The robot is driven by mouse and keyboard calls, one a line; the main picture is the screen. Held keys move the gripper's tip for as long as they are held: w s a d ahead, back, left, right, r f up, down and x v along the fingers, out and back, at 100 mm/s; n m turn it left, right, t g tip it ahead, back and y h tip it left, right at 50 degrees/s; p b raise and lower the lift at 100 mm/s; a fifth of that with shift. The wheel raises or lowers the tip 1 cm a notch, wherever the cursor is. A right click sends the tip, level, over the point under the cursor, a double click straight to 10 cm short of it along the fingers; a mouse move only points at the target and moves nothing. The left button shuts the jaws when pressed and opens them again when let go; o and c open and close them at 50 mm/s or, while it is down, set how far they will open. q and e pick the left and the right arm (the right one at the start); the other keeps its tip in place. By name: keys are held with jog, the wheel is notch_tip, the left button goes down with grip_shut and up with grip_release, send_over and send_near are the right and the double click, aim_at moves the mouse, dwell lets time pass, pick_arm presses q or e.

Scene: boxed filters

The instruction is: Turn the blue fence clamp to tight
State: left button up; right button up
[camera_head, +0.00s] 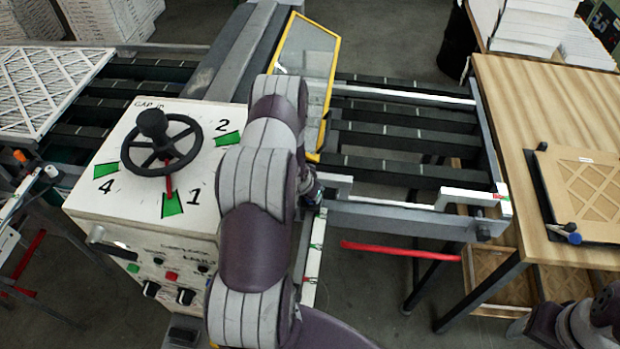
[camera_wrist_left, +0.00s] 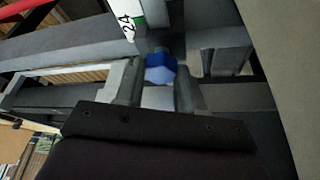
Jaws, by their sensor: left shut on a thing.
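The blue fence clamp (camera_wrist_left: 160,66) shows as a blue knob in the left wrist view, by a grey metal rail. My left gripper (camera_wrist_left: 158,82) has one finger on each side of the knob and is shut on it. The knob's exact setting cannot be read. In the head view my left arm crosses the middle of the picture and hides most of the gripper and clamp. Only part of my right arm shows at the lower right of the head view, and its gripper is out of view.
A white control box (camera_head: 90,200) with a black handwheel (camera_head: 161,146) stands left of my left arm. A yellow-framed clear guard (camera_head: 305,75) stands beside the arm. A roller conveyor (camera_head: 405,145) lies behind. A wooden table (camera_head: 500,100) is at the right, with a framed filter (camera_head: 585,190).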

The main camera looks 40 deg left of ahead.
pick_arm(q)
jog(key=shift+a+r+m+h+p, duration=0.15)
jog(key=shift+m+h+p, duration=0.15)
jog(key=shift+m+p, duration=0.55)
pick_arm(e)
jog(key=shift+r, duration=1.35)
pick_arm(q)
jog(key=o, duration=0.8)
jog(key=shift+w, duration=0.1)
jog(key=shift+c, duration=0.2)
jog(key=b+v, duration=0.1)
jog(key=v, duration=0.6)
pick_arm(e)
jog(key=shift+f, duration=0.7)
